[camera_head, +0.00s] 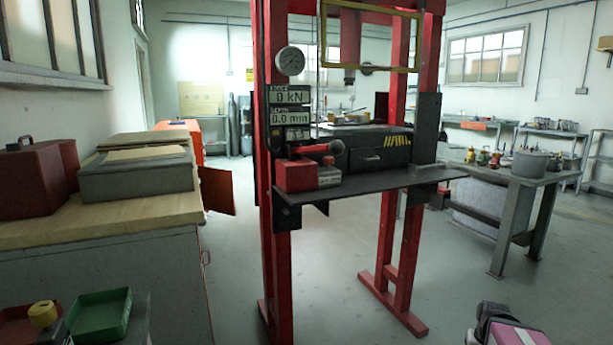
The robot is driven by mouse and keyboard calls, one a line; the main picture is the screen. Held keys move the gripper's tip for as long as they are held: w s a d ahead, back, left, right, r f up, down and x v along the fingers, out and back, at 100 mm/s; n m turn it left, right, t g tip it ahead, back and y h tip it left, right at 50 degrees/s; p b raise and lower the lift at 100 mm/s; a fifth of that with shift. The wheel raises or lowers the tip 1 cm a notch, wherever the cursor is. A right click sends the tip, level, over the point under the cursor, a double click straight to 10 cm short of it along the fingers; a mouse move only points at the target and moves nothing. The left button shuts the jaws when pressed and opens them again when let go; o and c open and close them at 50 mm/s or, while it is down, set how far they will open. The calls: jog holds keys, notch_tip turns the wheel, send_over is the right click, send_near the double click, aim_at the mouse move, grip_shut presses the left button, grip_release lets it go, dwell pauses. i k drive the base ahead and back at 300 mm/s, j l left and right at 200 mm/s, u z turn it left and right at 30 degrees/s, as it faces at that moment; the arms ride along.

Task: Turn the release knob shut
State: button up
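A red press frame (270,225) stands in the middle of the head view. A red pump block (295,175) sits at the left of its dark shelf. A black, white and pink part at the lower right looks like my arm. My gripper's fingers do not show, and nothing of mine touches the press.
The press's dark shelf (395,181) juts out to the right. A gauge (291,61) and displays hang on the left post. A wooden bench (110,222) stands left, with a green tray (100,313) in front. A grey table (520,174) stands right. The floor before the press is open.

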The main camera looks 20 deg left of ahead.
aim_at(328, 161)
jog(key=u, duration=1.45)
jog(key=k, duration=0.5)
jog(key=i, duration=0.5)
